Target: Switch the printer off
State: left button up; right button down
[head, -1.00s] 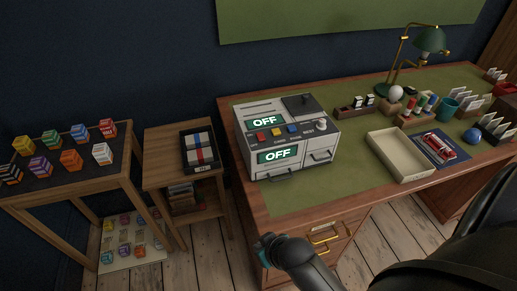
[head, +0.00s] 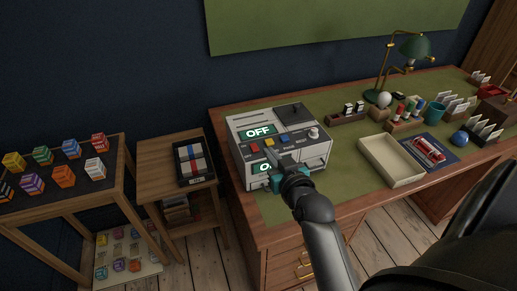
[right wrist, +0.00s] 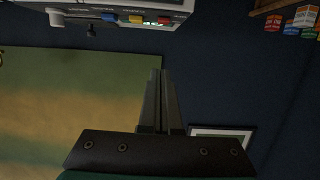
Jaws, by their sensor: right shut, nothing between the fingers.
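The printer (head: 300,158) is a grey-white box on the desk's left end. Its upper display (head: 258,132) reads OFF; the lower display (head: 264,168) is partly hidden by my gripper. Its sloped panel has a red button (head: 254,147), a yellow button (head: 268,142), a blue button (head: 284,138) and a white knob (head: 314,133). My right gripper (head: 270,154) is shut and empty, in front of the panel near the red and yellow buttons; I cannot tell whether it touches. In the right wrist view the printer (right wrist: 125,8) appears upside down, apart from the shut fingertips (right wrist: 160,72). My left gripper is not in view.
The desk holds a beige tray (head: 392,162), a green lamp (head: 412,46) and small items to the right. A side table with a black tray (head: 195,160) and a stand of coloured boxes (head: 60,175) are at left. Green desktop in front of the printer is bare.

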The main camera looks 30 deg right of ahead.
jog(key=b, duration=0.2)
send_over(259, 157)
jog(key=f, duration=0.2)
jog(key=shift+w+f, duration=0.3)
jog(key=f, duration=0.3)
jog(key=shift+s+b, duration=0.2)
jog(key=shift+b, duration=0.15)
jog(key=shift+f, duration=0.45)
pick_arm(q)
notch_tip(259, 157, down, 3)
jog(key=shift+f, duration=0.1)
